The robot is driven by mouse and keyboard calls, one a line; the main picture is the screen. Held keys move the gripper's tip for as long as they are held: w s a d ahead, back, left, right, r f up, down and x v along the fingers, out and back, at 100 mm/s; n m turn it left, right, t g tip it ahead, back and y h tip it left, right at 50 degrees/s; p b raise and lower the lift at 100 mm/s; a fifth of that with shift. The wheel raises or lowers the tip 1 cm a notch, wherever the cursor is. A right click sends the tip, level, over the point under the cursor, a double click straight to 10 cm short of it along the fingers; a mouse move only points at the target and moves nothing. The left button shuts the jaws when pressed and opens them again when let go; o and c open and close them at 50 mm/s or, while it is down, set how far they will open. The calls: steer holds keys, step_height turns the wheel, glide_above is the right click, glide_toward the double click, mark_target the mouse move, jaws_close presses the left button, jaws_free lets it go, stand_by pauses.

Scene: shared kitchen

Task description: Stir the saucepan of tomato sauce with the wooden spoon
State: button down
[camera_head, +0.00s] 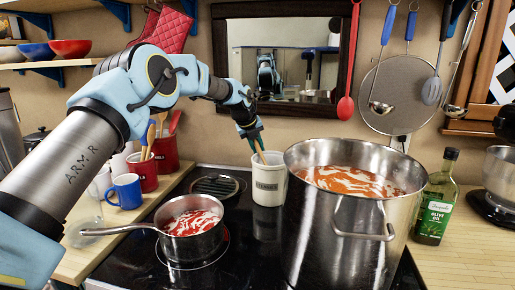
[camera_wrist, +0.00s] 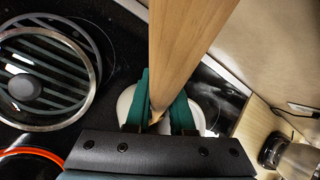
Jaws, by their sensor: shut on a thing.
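The saucepan (camera_head: 207,247) of red sauce with white streaks sits on the front left of the black cooktop, its handle pointing left. My gripper (camera_head: 256,143) is above the white crock (camera_head: 268,190) at the back of the cooktop. Its teal fingers (camera_wrist: 163,104) are shut on a wooden utensil, likely the wooden spoon (camera_wrist: 187,40). The spoon's wood also shows below the fingers in the head view (camera_head: 261,157), reaching down to the crock's mouth. Its lower end is hidden, so I cannot tell whether it is inside. The crock's white rim shows around the fingers in the wrist view (camera_wrist: 125,101).
A large steel stockpot (camera_head: 340,240) of orange-red sauce stands close right of the crock. A glass lid (camera_head: 215,187) lies behind the saucepan. A blue mug (camera_head: 126,191) and red utensil crocks (camera_head: 143,172) stand left. An olive oil bottle (camera_head: 434,205) stands right. Utensils hang above.

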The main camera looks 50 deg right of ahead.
steer(key=shift+r, duration=0.1)
steer(key=shift+r+p, duration=1.15)
steer(key=shift+r, duration=0.25)
steer(key=shift+r, duration=0.1)
step_height(320, 180, up, 14)
steer(key=p, duration=0.3)
stand_by(0.3)
